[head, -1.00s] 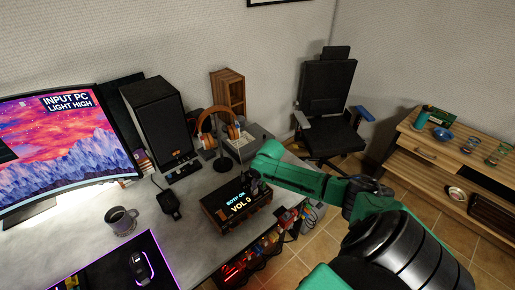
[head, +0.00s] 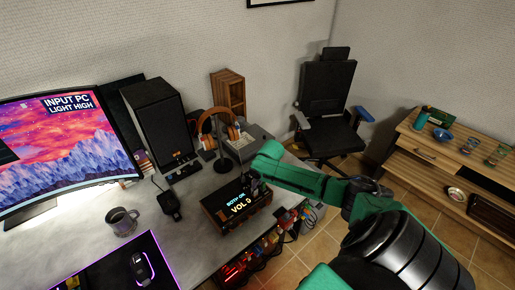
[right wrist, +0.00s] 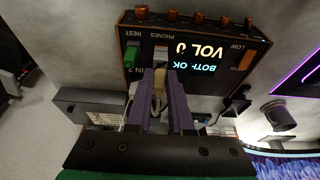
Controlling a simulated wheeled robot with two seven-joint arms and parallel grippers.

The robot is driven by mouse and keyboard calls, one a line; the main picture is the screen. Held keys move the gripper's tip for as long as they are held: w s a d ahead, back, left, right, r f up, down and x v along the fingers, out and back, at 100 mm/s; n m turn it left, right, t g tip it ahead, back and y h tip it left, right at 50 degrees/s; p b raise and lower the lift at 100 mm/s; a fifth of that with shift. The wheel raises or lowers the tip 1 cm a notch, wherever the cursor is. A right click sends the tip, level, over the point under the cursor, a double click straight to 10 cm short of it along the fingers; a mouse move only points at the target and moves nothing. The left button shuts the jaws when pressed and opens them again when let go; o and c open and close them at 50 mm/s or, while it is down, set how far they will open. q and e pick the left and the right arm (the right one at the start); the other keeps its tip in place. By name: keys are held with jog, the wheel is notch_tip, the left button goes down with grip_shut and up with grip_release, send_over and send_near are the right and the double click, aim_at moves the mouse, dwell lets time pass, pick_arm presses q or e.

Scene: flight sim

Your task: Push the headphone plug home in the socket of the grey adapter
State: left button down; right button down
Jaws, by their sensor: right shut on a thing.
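My right gripper (head: 254,183) is at the front of the dark amplifier box (head: 224,212). In the right wrist view its purple fingers (right wrist: 160,90) are closed around a pale tan piece, which looks like the headphone plug (right wrist: 158,86). The plug points at the panel under the PHONES label. A small light grey piece, probably the grey adapter (right wrist: 161,56), sits at the panel in line with the plug. The fingers partly hide the plug, and I cannot tell how deep it sits. The headphones (head: 233,131) hang on a stand. My left gripper is not in view.
The box's display (right wrist: 195,58) reads BOTH OK and VOL 0. A green piece (right wrist: 131,56) is beside the adapter. A grey box (head: 240,147) stands behind the amplifier. A speaker (head: 158,122), a mug (head: 122,221) and a black device (head: 170,204) are to the left.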

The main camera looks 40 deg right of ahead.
jog(key=shift+r, duration=1.35)
